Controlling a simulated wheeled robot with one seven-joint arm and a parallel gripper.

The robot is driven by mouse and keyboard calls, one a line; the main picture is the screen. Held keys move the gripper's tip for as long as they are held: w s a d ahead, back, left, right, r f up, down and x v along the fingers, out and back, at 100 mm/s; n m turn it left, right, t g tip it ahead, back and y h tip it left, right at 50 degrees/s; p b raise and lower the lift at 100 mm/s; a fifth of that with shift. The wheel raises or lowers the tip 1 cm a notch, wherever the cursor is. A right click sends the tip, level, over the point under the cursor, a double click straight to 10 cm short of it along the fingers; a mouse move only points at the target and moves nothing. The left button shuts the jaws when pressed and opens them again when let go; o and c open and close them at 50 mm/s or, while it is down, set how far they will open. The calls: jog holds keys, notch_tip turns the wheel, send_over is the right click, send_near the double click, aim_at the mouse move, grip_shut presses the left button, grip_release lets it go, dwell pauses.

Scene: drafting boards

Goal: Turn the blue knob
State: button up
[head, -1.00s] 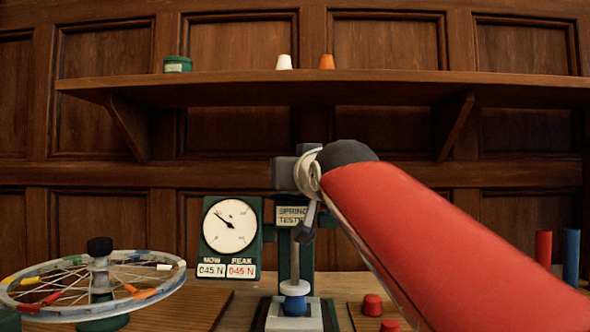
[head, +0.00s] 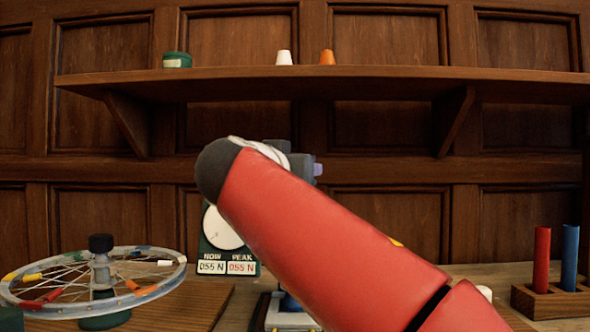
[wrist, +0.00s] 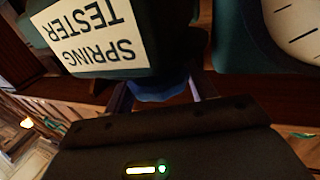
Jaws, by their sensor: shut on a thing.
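The spring tester (head: 228,240) stands behind my red arm in the head view, with its dial and two readouts showing 055 N for NOW and PEAK. Its "SPRING TESTER" label shows upside down in the wrist view (wrist: 90,35). The blue knob (wrist: 158,92) is between the two fingers of my gripper (wrist: 162,94) in the wrist view, directly beyond the dark palm. The gripper is shut on it.
A spoked wheel (head: 150,291) on a stand is at left. A wooden block (head: 525,300) holds a red tube (head: 541,257) and a blue tube (head: 570,257) at right. The shelf (head: 230,84) above carries a green tin, a white cup and an orange cup.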

jog(key=shift+a+f+m+g+h, duration=0.15)
jog(key=shift+m+g+h, duration=0.65)
jog(key=shift+h, duration=0.6)
jog(key=o, duration=1)
jog(key=v, duration=0.7)
jog(key=shift+s, duration=0.35)
jog(key=shift+a, duration=0.15)
